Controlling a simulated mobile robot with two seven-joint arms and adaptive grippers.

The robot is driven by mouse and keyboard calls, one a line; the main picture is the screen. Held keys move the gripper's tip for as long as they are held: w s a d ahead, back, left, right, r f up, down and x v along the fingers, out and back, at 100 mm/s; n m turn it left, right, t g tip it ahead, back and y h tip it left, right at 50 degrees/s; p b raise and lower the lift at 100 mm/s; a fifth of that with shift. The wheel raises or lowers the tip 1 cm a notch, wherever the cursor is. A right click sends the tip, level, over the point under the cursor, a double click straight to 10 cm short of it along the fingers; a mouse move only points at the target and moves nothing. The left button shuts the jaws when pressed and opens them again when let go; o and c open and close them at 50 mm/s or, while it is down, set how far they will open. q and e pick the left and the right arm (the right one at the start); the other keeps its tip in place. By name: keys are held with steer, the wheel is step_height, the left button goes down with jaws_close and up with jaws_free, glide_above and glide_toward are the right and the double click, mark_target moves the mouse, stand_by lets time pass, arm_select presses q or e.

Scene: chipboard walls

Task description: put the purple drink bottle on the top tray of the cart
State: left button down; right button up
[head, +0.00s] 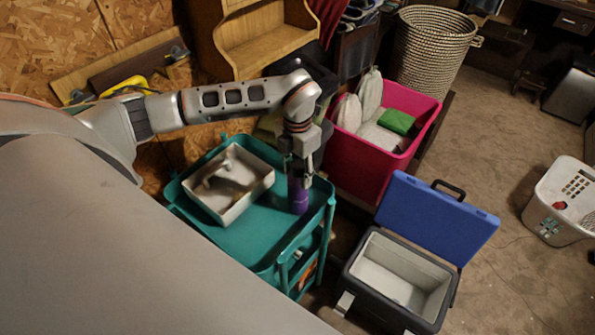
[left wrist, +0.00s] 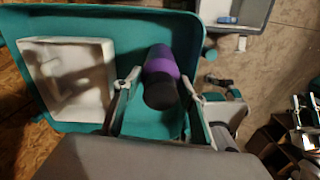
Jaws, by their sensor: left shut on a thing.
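The purple drink bottle (head: 298,196) is upright in the head view, over the right part of the teal cart's top tray (head: 250,242). Its base looks to be at the tray surface, but I cannot tell if it touches. My left gripper (head: 300,172) comes down from above and is shut on the bottle's upper part, which its fingers partly hide. In the left wrist view the bottle (left wrist: 161,72) shows its purple body and dark end between the fingers, with the teal tray (left wrist: 130,122) behind. My right gripper is not in view.
A white box (head: 238,212) sits on the tray's left part. A pink bin (head: 362,172) stands behind the cart on the right, and an open blue-lidded cooler (head: 430,215) stands at the front right. A white basket (head: 560,215) is far right on the floor.

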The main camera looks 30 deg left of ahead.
arm_select(q)
steer(key=c, duration=1.2)
jaws_free()
step_height(320, 180, up, 12)
steer(key=shift+r+b, duration=0.15)
steer(key=shift+b, duration=0.4)
